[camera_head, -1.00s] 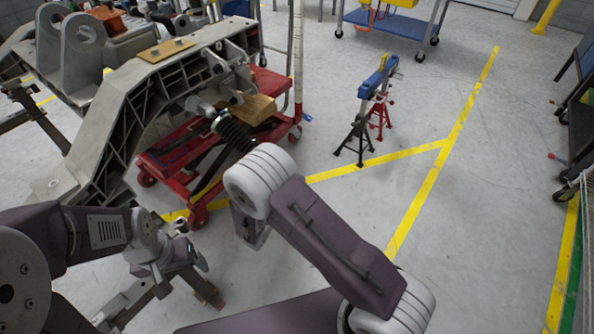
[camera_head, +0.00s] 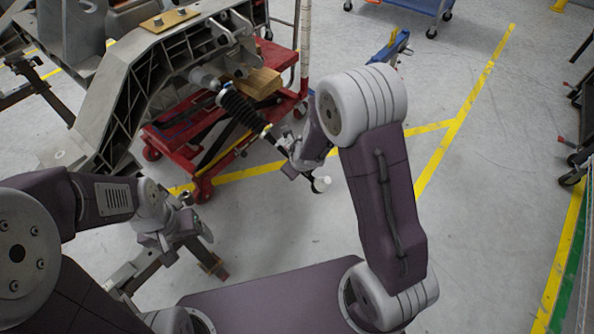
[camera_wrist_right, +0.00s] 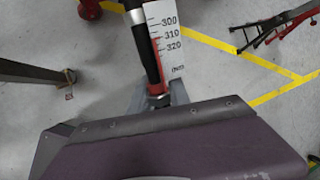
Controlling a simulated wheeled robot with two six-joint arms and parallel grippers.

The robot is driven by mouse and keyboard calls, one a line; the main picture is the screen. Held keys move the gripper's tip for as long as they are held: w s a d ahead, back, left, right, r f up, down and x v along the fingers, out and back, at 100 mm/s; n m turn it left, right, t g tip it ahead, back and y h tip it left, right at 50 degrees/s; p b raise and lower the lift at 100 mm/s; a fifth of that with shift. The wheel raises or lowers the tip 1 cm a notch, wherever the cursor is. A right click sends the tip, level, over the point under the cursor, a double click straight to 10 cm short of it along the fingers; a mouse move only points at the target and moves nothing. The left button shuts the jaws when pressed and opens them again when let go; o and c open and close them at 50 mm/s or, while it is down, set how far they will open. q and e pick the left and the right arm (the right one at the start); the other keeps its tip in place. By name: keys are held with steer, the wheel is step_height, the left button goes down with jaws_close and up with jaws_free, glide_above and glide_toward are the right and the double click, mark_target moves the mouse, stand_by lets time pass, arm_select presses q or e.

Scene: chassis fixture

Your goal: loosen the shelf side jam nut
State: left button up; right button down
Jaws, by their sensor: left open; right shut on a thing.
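A black ribbed boot (camera_head: 242,108) sits on a rod at the side of the grey chassis frame (camera_head: 128,85) in the head view. In the right wrist view my right gripper (camera_wrist_right: 158,98) is shut around a black and red rod (camera_wrist_right: 146,50). A white scale (camera_wrist_right: 168,38) marked 300 to 320 lies beside it. My left gripper (camera_head: 190,237) is open and empty, low at left. I cannot make out the jam nut.
A red cart (camera_head: 203,178) with a wooden block (camera_head: 257,83) stands beneath the frame. A blue trolley (camera_head: 415,8) stands at the back.

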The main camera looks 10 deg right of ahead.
arm_select(q)
step_height(320, 180, down, 6)
steer(key=b, duration=0.4)
steer(key=shift+b, duration=0.3)
arm_select(e)
steer(key=shift+s+a+g+y, duration=0.1)
steer(key=shift+a+g+y, duration=0.05)
steer(key=shift+g+y, duration=0.4)
steer(key=c, duration=1.2)
jaws_free()
steer(key=p+v, duration=0.6)
steer(key=v, duration=0.3)
arm_select(q)
step_height(320, 180, up, 6)
